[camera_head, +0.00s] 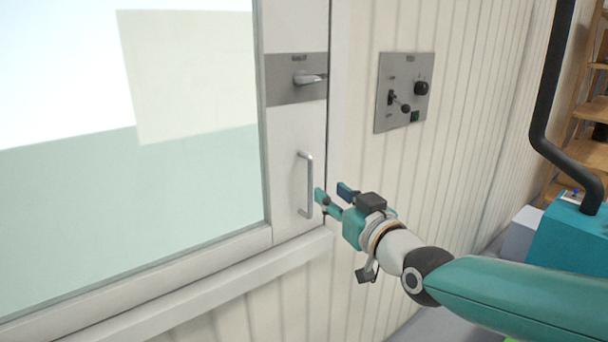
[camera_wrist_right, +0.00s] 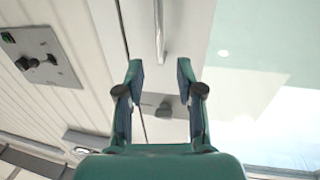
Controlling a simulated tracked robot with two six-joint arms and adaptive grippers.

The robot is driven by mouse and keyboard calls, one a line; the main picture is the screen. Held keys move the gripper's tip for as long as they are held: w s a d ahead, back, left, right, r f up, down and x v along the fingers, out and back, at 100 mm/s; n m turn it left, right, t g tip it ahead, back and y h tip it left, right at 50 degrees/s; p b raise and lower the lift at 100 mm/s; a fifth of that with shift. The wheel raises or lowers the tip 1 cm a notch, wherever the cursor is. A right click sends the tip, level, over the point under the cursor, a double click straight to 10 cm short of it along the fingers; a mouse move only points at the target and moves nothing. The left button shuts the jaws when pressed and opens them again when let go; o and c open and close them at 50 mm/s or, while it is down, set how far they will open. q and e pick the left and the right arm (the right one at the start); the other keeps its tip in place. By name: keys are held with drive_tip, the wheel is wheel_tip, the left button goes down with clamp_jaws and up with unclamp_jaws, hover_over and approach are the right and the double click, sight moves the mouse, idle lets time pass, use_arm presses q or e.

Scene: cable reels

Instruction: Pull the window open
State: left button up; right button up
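The window (camera_head: 190,130) fills the left of the head view, with its white frame flush against the wall frame. A grey vertical pull handle (camera_head: 308,185) sits on the window frame's right part. My left gripper is out of view.
A grey control panel (camera_head: 403,92) with knobs is on the ribbed wall to the right. A white sill (camera_head: 200,290) runs below the window. A black pipe (camera_head: 545,110), a teal box (camera_head: 570,245) and wooden shelves (camera_head: 590,105) stand at the far right.

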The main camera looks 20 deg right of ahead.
sight(311, 177)
drive_tip(key=w, duration=0.3)
drive_tip(key=w+a+p, duration=0.1)
drive_tip(key=w, duration=0.2)
drive_tip(key=w+p, duration=0.1)
drive_tip(key=w, duration=0.2)
drive_tip(key=shift+w+a, duration=0.15)
drive_tip(key=shift+a, duration=0.1)
drive_tip(key=shift+c, duration=0.4)
clamp_jaws()
